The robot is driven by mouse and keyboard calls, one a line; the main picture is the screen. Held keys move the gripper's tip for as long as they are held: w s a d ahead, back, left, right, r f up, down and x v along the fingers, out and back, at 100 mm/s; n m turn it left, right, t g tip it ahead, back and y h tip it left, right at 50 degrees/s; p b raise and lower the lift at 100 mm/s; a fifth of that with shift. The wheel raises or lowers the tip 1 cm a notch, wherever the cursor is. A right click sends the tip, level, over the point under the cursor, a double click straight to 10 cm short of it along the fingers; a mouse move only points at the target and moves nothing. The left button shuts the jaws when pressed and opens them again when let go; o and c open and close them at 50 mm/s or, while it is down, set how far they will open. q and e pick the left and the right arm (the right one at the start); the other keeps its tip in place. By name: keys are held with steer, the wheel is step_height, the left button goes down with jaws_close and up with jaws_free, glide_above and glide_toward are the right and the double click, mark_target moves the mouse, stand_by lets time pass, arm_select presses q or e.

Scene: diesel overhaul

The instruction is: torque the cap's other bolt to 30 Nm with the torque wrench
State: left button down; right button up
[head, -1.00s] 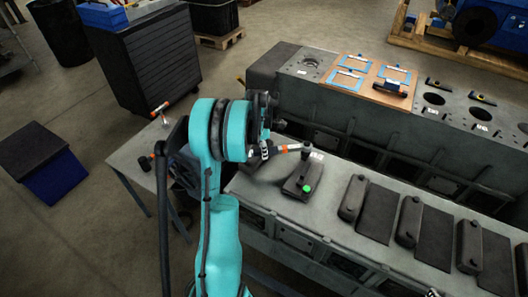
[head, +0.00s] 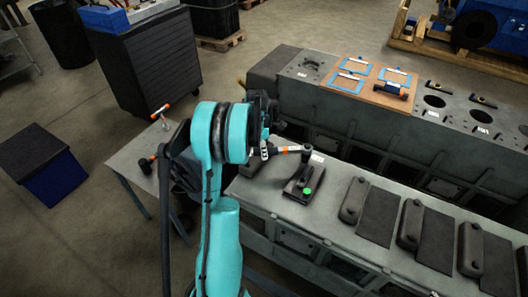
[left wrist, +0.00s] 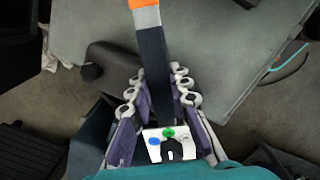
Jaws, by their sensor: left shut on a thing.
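My left gripper (head: 262,150) is shut on the torque wrench (head: 290,149), which has an orange band and a dark head. The wrench head is over the far end of the dark bearing cap (head: 293,188) on the grey bench. A bright green dot (head: 307,190) marks the cap's near end. I cannot tell whether the socket is seated on a bolt. In the left wrist view, the fingers (left wrist: 160,105) lie on both sides of the dark handle (left wrist: 153,62). A white plate (left wrist: 152,134) with blue and green dots shows below. My right gripper is not in view.
More dark caps (head: 355,200) and flat dark pads (head: 379,214) line the bench to the right. Behind is a grey engine block (head: 345,122) with a brown board (head: 372,84) on top.

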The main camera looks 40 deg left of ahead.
arm_select(q)
steer(key=shift+w+a, duration=0.15)
steer(key=shift+a, duration=0.1)
steer(key=shift+w+a, duration=0.1)
steer(key=shift+w+a, duration=0.1)
steer(key=shift+w+a+m, duration=0.15)
steer(key=shift+m, duration=0.25)
steer(key=shift+w+a, duration=0.1)
stand_by(0.3)
steer(key=shift+w+a, duration=0.15)
steer(key=shift+w+a+m, duration=0.1)
steer(key=shift+w+m, duration=0.05)
steer(key=shift+m, duration=0.15)
steer(key=shift+w+a, duration=0.1)
steer(key=shift+w, duration=0.05)
steer(key=shift+w+a+m, duration=0.1)
steer(key=shift+m, duration=0.2)
